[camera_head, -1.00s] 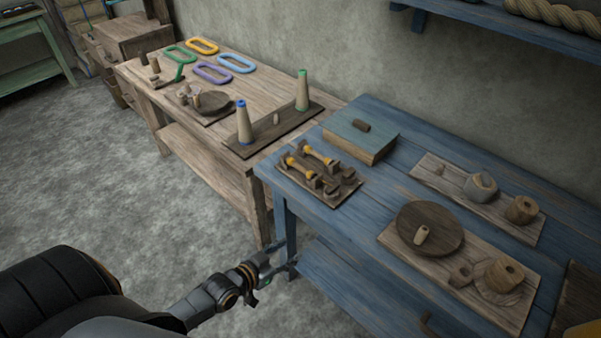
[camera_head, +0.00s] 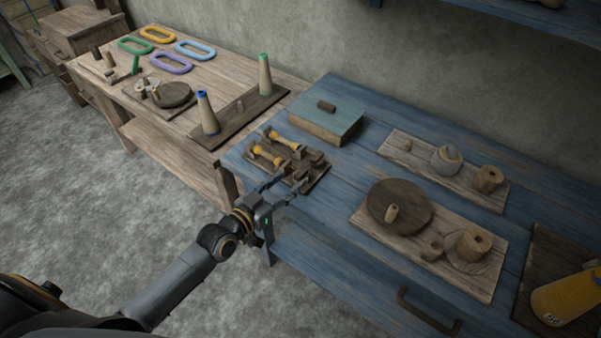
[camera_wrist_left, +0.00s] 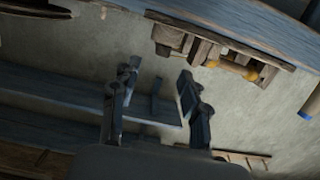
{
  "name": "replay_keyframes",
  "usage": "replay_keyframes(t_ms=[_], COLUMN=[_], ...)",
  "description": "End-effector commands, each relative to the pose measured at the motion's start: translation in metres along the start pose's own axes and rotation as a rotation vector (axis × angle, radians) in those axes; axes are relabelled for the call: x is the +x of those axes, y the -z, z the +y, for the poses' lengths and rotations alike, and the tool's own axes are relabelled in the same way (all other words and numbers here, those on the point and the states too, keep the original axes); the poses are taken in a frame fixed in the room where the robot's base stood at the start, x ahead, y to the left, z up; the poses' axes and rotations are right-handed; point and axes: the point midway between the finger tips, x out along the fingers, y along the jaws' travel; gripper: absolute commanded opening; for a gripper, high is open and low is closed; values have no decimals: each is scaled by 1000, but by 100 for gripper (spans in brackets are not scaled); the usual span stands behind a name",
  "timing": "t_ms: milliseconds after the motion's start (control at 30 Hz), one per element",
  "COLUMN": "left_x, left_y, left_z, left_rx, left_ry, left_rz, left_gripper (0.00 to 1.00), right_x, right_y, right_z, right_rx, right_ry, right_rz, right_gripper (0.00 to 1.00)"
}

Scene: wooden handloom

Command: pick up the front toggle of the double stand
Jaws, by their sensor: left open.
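The double stand (camera_head: 312,178) is a dark board with wooden posts near the left end of the blue table. Its front toggle (camera_head: 266,154), dark with yellow parts, lies across the near posts; the back toggle (camera_head: 284,140) lies behind it. My left gripper (camera_head: 283,189) is open and empty, at the table's front edge just short of the stand. In the left wrist view the open fingers (camera_wrist_left: 158,82) show bare floor and a shelf between them. The stand (camera_wrist_left: 172,38) is at the top there, with a yellow-ended toggle (camera_wrist_left: 232,68), apart from the fingers. My right gripper is out of view.
A teal-topped box (camera_head: 326,117) stands behind the stand. A board with a dark round disc (camera_head: 399,207) lies to its right. The wooden table (camera_head: 185,133) at left holds cones and coloured rings.

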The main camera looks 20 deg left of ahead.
Motion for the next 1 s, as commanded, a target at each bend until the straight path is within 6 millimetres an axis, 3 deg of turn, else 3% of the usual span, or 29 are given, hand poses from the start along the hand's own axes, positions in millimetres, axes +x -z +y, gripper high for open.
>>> replay_keyframes(t_ms=[300, 633, 833, 1000], left_x=[42, 50, 50, 50], left_y=[-5, -6, -6, -6], left_z=[-1, 0, 0, -1], left_rx=[1, 0, 1, 1], left_ry=[1, 0, 0, 0], left_rz=[2, 0, 0, 0], left_gripper=[45, 45, 7, 5], right_x=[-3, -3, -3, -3], right_y=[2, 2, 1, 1], right_z=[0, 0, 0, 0], right_rx=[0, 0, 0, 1], right_ry=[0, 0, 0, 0], right_rz=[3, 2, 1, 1], right_gripper=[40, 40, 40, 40])
